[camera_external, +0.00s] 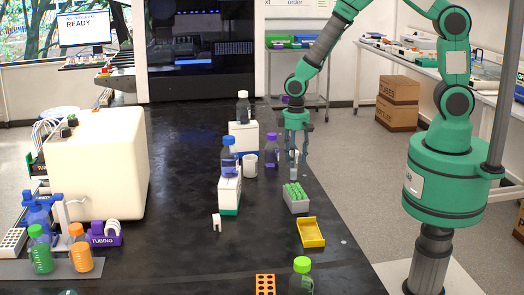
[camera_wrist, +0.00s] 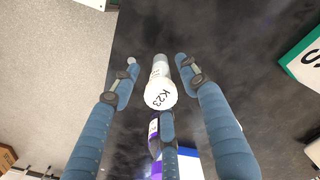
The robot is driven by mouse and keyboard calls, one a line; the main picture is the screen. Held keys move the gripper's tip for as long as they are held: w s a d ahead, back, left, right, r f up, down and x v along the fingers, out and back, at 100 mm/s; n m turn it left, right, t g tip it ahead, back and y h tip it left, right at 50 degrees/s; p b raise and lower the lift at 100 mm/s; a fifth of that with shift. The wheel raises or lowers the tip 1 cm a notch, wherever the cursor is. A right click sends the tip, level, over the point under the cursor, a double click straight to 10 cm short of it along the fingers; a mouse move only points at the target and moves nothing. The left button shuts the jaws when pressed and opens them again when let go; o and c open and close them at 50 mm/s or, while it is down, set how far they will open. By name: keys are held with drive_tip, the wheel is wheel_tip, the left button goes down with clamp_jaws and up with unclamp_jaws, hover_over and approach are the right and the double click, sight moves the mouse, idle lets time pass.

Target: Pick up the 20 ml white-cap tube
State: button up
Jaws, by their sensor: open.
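The white-cap tube (camera_wrist: 160,96) stands on the black bench in the wrist view, its round cap marked "K23" facing my camera. Its clear body shows beyond the cap. My gripper (camera_wrist: 156,78) is open, with blue fingers on the left, right and near side of the tube. The cap lies between them, and gaps show at left and right.
A rack of green-capped tubes (camera_external: 296,203) and a yellow tray (camera_external: 310,233) stand in front of my gripper. A purple-capped bottle (camera_external: 271,152), a white cup (camera_external: 250,166) and bottles on white boxes stand to the left.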

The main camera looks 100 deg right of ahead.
sight(294, 170)
drive_tip(key=shift+f, duration=0.2)
drive_tip(key=shift+d+f+b, duration=0.1)
drive_tip(key=shift+f+b, duration=0.35)
drive_tip(key=shift+f, duration=2.1)
drive_tip(key=shift+c, duration=0.6)
drive_tip(key=c, duration=0.8)
